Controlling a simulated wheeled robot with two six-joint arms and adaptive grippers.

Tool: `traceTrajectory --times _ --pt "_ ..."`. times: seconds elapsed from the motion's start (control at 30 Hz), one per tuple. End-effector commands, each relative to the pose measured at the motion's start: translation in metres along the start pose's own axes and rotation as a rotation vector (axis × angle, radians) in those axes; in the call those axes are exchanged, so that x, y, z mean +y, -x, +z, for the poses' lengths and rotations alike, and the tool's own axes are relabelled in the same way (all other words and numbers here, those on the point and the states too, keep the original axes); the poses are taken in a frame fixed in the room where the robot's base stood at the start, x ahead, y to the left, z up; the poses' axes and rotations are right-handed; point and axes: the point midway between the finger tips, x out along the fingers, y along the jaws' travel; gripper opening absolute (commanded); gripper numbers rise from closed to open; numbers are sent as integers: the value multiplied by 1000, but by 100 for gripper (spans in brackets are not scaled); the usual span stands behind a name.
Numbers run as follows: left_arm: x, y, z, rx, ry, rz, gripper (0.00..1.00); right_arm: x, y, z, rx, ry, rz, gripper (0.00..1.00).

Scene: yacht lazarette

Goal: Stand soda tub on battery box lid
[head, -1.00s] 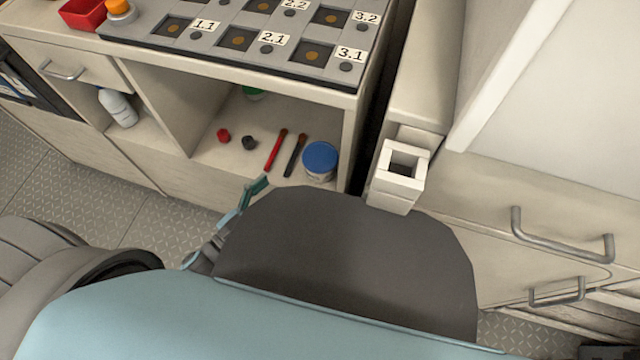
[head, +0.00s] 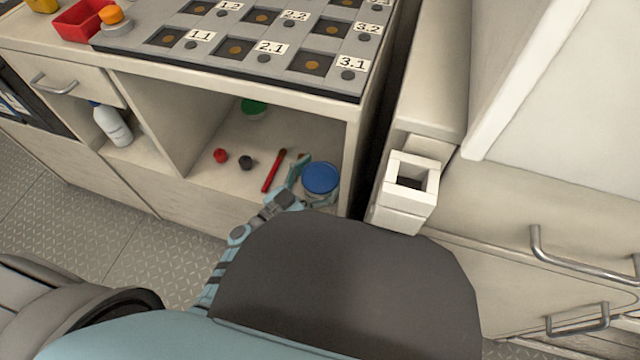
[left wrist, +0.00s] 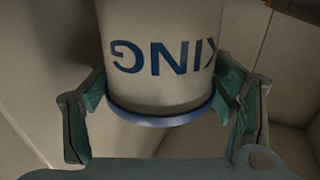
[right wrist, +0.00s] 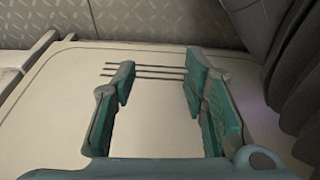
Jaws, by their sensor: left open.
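The soda tub (head: 320,179), white with a blue lid, stands on the lower shelf of the cabinet, near its right wall. My left gripper (head: 310,186) reaches into the shelf with its fingers on either side of the tub. In the left wrist view the tub (left wrist: 160,55), with blue lettering, fills the space between the open fingers (left wrist: 160,105). Whether either finger touches it, I cannot tell. My right gripper (right wrist: 158,90) is open and empty above a pale, slotted panel. It is hidden in the head view. I cannot identify the battery box lid for certain.
On the shelf lie a red cap (head: 221,156), a dark cap (head: 246,162), a red pen (head: 273,171) and a green-topped item (head: 253,107). A numbered grid board (head: 240,50) covers the counter above. A white square post (head: 411,178) stands right of the cabinet.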

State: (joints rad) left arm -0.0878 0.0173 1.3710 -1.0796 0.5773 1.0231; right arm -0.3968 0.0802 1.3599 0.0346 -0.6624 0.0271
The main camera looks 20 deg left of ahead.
Motion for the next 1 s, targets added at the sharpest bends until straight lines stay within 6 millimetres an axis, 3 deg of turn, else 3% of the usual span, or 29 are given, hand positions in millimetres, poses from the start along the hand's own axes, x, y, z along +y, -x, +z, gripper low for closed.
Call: traceTrajectory --times 0.03,0.33,0.63,0.8,1.0 --pt "0 0 0 0 0 0 73 0 0 0 0 0 0 40" --pt "0 0 0 1 0 0 26 0 0 0 0 0 0 40" --pt "-1 1 -2 0 0 0 26 0 0 0 8 -4 0 40" --pt "-4 2 -11 -1 -1 0 26 2 -8 15 10 -20 2 40" --pt "-4 2 -45 1 -1 1 26 17 2 52 -30 0 26 40"
